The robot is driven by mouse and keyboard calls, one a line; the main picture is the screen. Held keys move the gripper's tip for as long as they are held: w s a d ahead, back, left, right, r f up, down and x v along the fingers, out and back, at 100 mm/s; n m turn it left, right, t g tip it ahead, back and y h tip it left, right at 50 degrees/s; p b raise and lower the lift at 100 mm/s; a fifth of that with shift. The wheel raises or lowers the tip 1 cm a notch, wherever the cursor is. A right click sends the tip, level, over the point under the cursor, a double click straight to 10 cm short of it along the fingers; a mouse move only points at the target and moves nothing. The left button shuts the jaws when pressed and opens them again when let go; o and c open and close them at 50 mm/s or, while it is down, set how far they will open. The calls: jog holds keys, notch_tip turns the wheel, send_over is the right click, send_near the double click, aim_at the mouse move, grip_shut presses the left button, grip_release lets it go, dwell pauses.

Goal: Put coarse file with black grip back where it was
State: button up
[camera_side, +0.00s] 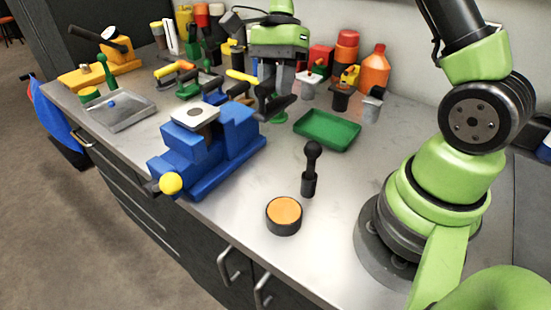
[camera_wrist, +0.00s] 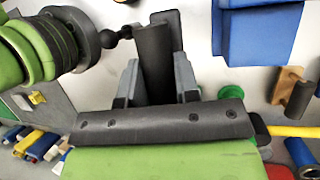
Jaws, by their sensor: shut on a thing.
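My gripper (camera_side: 273,84) is above the bench, behind the blue vise, pointing down. In the wrist view its two grey fingers (camera_wrist: 156,84) are shut on a dark grey, long piece, taken as the coarse file with black grip (camera_wrist: 156,55). The dark piece also shows below the gripper in the side view (camera_side: 274,106). Its far end and any file teeth are hidden or too small to tell. I cannot tell whether it touches the bench.
The blue vise (camera_side: 205,150) stands in front of the gripper. A green tray (camera_side: 327,130) lies to the right. A black ball-topped post (camera_side: 311,170) and an orange-topped round tin (camera_side: 284,215) stand nearer the front. Tools and bottles crowd the back.

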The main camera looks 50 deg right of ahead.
notch_tip(320, 180, down, 14)
jog(key=shift+f, duration=0.1)
dwell(0.4)
jog(key=shift+f, duration=0.1)
jog(key=o, duration=0.8)
jog(key=shift+o, duration=0.2)
